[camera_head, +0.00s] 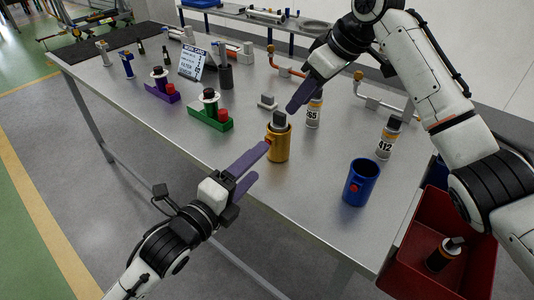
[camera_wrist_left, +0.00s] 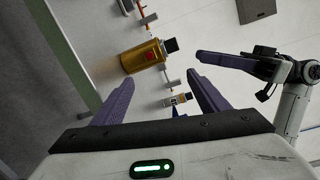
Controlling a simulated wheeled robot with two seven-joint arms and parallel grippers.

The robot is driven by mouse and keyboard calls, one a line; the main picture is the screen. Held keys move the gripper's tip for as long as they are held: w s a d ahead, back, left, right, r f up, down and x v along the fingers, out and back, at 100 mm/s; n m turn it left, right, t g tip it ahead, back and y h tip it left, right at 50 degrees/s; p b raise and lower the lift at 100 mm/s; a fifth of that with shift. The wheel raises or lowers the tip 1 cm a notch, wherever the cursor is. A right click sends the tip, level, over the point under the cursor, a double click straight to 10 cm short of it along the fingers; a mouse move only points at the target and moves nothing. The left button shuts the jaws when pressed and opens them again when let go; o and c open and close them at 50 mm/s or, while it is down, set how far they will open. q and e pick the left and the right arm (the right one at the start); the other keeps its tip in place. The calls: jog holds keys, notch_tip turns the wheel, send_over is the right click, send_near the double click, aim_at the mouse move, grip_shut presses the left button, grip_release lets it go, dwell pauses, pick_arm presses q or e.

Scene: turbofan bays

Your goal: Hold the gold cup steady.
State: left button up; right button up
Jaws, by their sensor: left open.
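The gold cup (camera_head: 279,146) stands upright on the metal table, with a dark grey cylindrical piece (camera_head: 279,119) sticking out of its top. My left gripper (camera_head: 260,160) is open and empty at the table's front edge, just left of the cup. One fingertip appears close to the cup's side; contact cannot be told. In the left wrist view the cup (camera_wrist_left: 143,57) with its red patch lies beyond the two spread purple fingers, nearer the left one. My right gripper (camera_head: 297,104) hangs above the table behind the cup. Its fingers overlap in view, hiding its opening.
A blue cup (camera_head: 361,183) stands right of the gold one. Spray cans (camera_head: 314,112) and (camera_head: 388,138) stand behind and right. A green fixture (camera_head: 210,115) and purple fixture (camera_head: 162,91) sit left. A red bin (camera_head: 402,262) is at the right front.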

aim_at(280, 143)
pick_arm(q)
jog(key=w+d+m, duration=0.1)
jog(key=m, duration=0.1)
jog(key=w+d+f+m+g, duration=0.1)
jog(key=m, duration=0.1)
jog(key=w+d+m+y, duration=0.1)
jog(key=m, duration=0.1)
jog(key=shift+d+f+g, duration=0.2)
jog(key=shift+g, duration=0.1)
jog(key=m, duration=0.1)
jog(key=w+m+y, duration=0.1)
jog(key=m, duration=0.1)
jog(key=w+m+y, duration=0.1)
jog(key=shift+d+f, duration=0.15)
jog(key=shift+f, duration=0.1)
jog(key=m, duration=0.1)
jog(key=w+m+y, duration=0.1)
jog(key=shift+w+a+m, duration=0.25)
jog(key=shift+a+m, duration=0.1)
jog(key=shift+m, duration=0.05)
jog(key=x, duration=1)
jog(key=shift+a+f, duration=0.1)
jog(key=shift+f, duration=0.15)
